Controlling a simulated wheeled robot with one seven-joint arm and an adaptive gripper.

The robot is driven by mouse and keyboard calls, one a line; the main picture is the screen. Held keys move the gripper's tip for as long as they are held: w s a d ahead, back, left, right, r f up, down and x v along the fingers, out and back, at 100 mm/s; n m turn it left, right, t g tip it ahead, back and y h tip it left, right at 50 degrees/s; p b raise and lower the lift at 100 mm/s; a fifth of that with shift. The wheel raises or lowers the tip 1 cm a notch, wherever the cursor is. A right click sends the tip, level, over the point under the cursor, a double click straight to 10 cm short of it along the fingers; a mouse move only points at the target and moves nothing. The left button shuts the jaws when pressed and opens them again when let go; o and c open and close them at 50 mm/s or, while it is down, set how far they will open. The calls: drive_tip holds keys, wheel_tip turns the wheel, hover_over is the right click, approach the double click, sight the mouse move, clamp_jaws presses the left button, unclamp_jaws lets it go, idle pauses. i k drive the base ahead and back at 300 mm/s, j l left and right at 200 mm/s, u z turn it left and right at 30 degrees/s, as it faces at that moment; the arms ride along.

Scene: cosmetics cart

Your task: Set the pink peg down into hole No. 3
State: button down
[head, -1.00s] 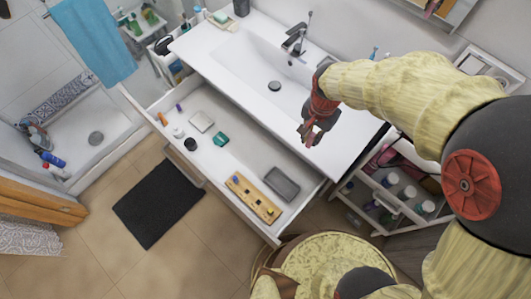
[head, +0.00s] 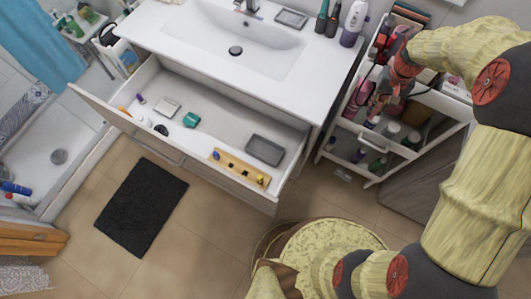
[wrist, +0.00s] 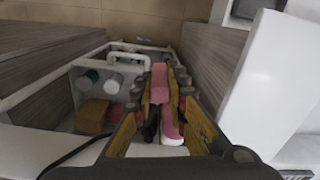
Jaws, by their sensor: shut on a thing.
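My gripper (head: 399,88) is over the top of the white cart at the right in the head view. In the wrist view my gripper (wrist: 158,92) is shut on a pink piece, taken as the pink peg (wrist: 159,78), between its fingertips. The peg's lower end is hard to make out against other pink items below. The wooden peg board (head: 243,171) lies in the open drawer, far to the left of my gripper. It carries a blue peg (head: 216,155) and yellow pieces. Hole numbers are too small to read.
The cart (head: 376,158) holds several bottles and pink items around my gripper. A grey tray (head: 265,150) lies beside the peg board. Small items, including a teal one (head: 191,120), lie farther left in the drawer.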

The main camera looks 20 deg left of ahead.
sight(243, 170)
drive_tip(key=j+z, duration=0.35)
drive_tip(key=k+j+z, duration=0.15)
drive_tip(key=j+z, duration=0.15)
drive_tip(key=k+j+z, duration=0.1)
drive_tip(key=j+z, duration=0.25)
drive_tip(key=k+j+z, duration=0.15)
drive_tip(key=z, duration=0.2)
drive_tip(key=j, duration=0.1)
